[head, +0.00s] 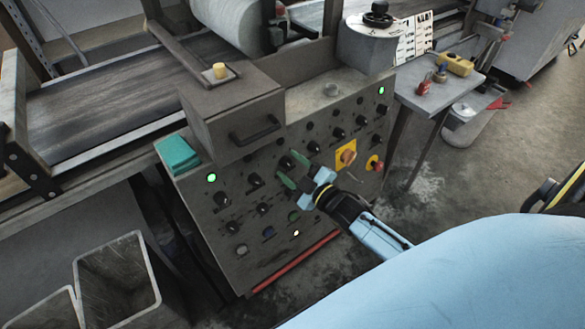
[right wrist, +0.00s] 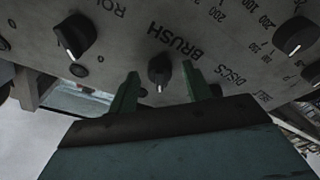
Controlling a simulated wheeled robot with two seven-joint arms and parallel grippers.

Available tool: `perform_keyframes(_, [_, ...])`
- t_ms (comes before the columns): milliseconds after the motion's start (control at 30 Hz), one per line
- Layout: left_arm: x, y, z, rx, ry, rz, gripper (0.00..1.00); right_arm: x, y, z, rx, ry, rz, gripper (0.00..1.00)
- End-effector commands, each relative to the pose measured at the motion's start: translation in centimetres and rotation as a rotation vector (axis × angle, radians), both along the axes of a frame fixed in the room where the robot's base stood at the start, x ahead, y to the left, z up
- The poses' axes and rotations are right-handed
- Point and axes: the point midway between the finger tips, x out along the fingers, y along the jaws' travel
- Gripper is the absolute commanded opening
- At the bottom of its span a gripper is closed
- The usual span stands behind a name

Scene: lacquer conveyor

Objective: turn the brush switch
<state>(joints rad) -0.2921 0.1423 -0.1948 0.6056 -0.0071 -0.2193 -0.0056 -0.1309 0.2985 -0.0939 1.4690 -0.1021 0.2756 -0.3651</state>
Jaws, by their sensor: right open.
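The brush switch (right wrist: 160,69) is a small black rotary knob with a white pointer mark. It sits beside the printed word BRUSH on the grey panel, and its mark points down in the right wrist view. My right gripper (head: 293,169) is at the panel face with its green fingers spread. In the right wrist view the gripper (right wrist: 162,84) has one finger on each side of the knob, with gaps between. Whether the tips reach past the knob's face is unclear. In the head view I cannot pick out this knob by the fingers. My left gripper is not in view.
The control panel (head: 268,240) carries several other knobs, lit buttons and a red-orange switch on a yellow plate (head: 346,154). In the right wrist view, neighbouring knobs flank the switch at left (right wrist: 74,36) and right (right wrist: 295,36). Bins (head: 120,262) stand lower left.

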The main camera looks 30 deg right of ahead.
Motion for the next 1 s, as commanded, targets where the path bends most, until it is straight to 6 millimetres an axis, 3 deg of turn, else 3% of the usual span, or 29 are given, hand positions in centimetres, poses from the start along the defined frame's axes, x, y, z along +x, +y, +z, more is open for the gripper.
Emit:
perform_keyframes(167, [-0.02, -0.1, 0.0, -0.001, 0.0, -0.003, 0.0, -0.01, 0.02, -0.01, 0.001, 0.0, 0.0, 0.49])
perform_keyframes(500, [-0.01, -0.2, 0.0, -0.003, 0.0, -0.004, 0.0, -0.04, 0.01, -0.01, 0.0, 0.0, 0.0, 0.05])
perform_keyframes(1000, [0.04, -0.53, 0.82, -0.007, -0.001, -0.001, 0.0, -0.05, 0.12, 0.08, 0.146, 0.012, -0.027, 0.05])
